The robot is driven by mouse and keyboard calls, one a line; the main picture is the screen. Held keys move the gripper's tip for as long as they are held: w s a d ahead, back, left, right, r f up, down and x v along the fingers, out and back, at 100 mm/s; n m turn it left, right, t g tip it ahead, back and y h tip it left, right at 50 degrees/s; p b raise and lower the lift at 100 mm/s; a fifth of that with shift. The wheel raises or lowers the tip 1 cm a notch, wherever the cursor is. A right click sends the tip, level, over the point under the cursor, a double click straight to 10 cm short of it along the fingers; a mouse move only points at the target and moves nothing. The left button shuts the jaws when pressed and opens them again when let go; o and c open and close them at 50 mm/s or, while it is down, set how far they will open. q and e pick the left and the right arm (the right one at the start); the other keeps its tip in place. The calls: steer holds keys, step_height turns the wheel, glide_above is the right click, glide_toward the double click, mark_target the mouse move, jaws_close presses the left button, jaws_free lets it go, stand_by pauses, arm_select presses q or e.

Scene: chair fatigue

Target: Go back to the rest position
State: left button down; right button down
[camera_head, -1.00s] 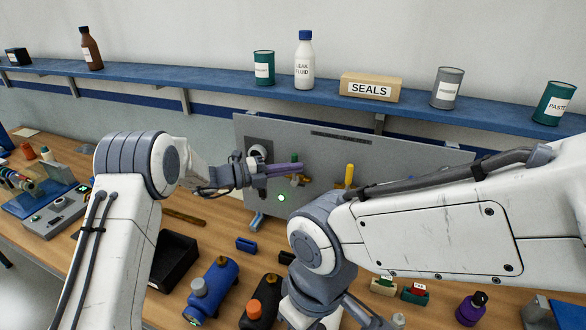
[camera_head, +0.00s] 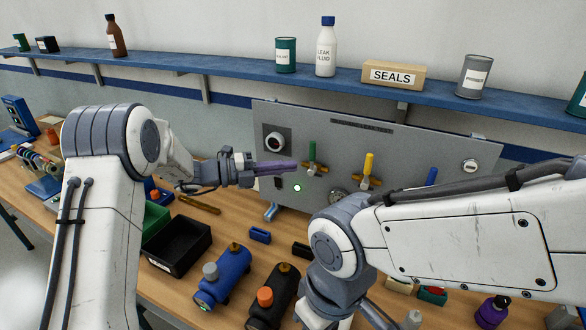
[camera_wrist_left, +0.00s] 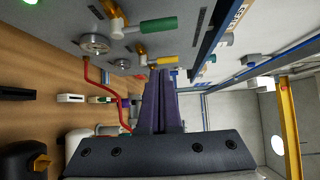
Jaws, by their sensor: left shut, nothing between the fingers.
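My left gripper (camera_head: 275,168) is shut and empty, with its purple fingers together. It points right in front of the grey panel (camera_head: 225,140), left of the green-handled valve (camera_head: 312,158). In the left wrist view the shut fingers (camera_wrist_left: 160,85) point up the picture, and the green handle (camera_wrist_left: 158,25) shows beyond them. My right arm (camera_head: 460,235) reaches in from the right. Its elbow is at the middle of the picture, and its gripper is hidden or out of the picture.
The panel also has a yellow-handled valve (camera_head: 368,170) and a blue handle (camera_head: 431,177). On the bench stand a black tray (camera_head: 178,245), a blue tank (camera_head: 226,275) and a black tank (camera_head: 272,300). A blue shelf (camera_head: 240,77) with bottles, cans and a SEALS box (camera_head: 393,75) runs behind.

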arm_select(q)
steer(key=shift+a, duration=0.1)
steer(key=s+a+f+m+g+y, duration=0.25)
steer(key=s+f+m+y, duration=0.2)
steer(key=s+m, duration=0.3)
steer(key=s+a+f+m+g+y, duration=0.25)
steer(key=s+f+m+y, duration=0.2)
steer(key=s+m, duration=0.3)
steer(key=s+a+f+m+t+y, duration=0.15)
steer(key=s+a+m+y, duration=0.25)
steer(key=a+m, duration=0.5)
steer(key=s+a+f+m+t+y, duration=0.15)
steer(key=s+a+m+y, duration=0.3)
steer(key=m, duration=0.85)
steer(key=s+d+r+m+g+h+b, duration=0.1)
steer(key=s+d+r+m+b, duration=0.2)
steer(key=s+d+m, duration=0.5)
steer(key=s+d, duration=0.4)
steer(key=s, duration=0.2)
steer(key=shift+d+g+h, duration=0.35)
steer(key=shift+d+g, duration=0.05)
steer(key=shift+r, duration=0.1)
